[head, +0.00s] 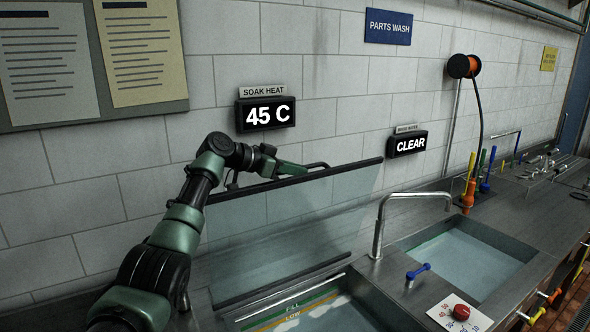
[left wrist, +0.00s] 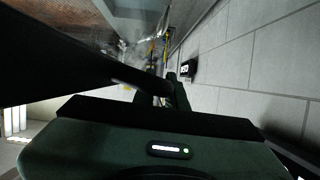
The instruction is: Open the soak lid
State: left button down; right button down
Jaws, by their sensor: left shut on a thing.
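The soak lid (head: 290,205) is a clear panel with dark edge bars. It stands raised at a steep tilt above the back of the soak basin (head: 345,283), whose front part lies open to view. My left gripper (head: 310,168) is at the lid's upper edge, shut on the lid's handle (head: 321,164). The fingers partly hide the grip in the head view. In the left wrist view, the gripper (left wrist: 165,98) is dim and its contact is hard to make out. My right gripper is not in view.
A tap (head: 377,225) and a blue valve handle (head: 418,271) stand right of the soak basin. Beyond them is the rinse sink (head: 470,262). A red knob (head: 461,312) is at the front. The tiled wall with the 45 C display (head: 266,113) is close behind the lid.

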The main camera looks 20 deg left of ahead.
pick_arm(q)
jog(key=shift+f, duration=0.25)
jog(key=c, duration=1.6)
grip_release()
jog(key=shift+o, duration=0.7)
jog(key=shift+w+a, duration=0.1)
jog(key=shift+r, duration=0.1)
jog(key=shift+s+a, duration=0.15)
jog(key=shift+s, duration=0.1)
jog(key=b+v, duration=0.4)
jog(key=v, duration=0.3)
jog(key=shift+a+r, duration=0.1)
